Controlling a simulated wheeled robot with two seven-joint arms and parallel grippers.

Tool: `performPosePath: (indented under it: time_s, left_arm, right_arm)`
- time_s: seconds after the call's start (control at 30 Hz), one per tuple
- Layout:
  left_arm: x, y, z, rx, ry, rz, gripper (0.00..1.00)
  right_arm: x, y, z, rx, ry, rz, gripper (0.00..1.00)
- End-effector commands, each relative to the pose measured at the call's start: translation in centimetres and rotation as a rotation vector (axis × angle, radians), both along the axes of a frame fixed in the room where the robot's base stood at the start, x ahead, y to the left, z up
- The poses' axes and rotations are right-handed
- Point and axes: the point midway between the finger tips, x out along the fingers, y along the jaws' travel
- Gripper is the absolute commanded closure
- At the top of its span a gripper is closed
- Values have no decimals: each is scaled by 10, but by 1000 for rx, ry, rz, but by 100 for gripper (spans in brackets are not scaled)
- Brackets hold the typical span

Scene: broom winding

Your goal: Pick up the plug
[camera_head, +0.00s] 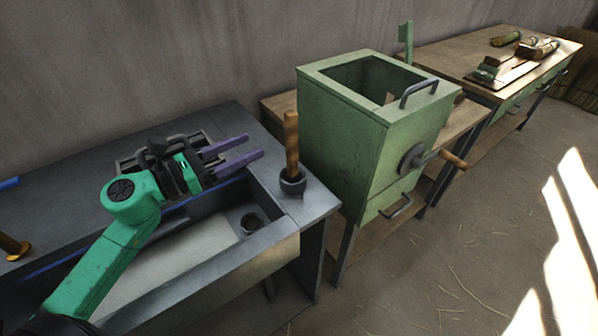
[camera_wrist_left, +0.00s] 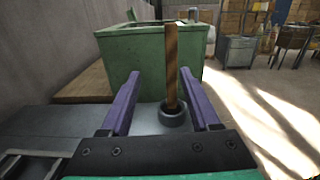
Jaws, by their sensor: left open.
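The plug (camera_head: 291,155) has a wooden handle and a dark cup-shaped base. It stands upright on the grey rim of the sink (camera_head: 318,200), at the rim's right end. My left gripper (camera_head: 254,147) is open and empty, its two purple fingers pointing toward the plug from the left. In the left wrist view, the plug (camera_wrist_left: 172,70) appears between the open fingers (camera_wrist_left: 160,76), a little nearer the right one and beyond the tips. A dark round drain (camera_head: 252,223) shows in the basin. My right gripper is not in view.
A second table (camera_head: 455,60) with brushes is farther right. A wall (camera_head: 110,70) runs along the back.

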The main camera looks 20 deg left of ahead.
Motion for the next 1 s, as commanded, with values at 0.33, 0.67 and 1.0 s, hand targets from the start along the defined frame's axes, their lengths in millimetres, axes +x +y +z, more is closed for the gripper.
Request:
performPosePath:
  time_s: [0.33, 0.67, 1.0]
  left_arm:
    - [49, -46, 6, 30, -14, -23, 38]
    - [84, -81, 3, 25, -9, -21, 38]
    - [105, -101, -6, 29, -7, -21, 38]
  right_arm:
    - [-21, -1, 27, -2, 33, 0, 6]
    - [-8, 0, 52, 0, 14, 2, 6]
    - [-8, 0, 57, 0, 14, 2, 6]
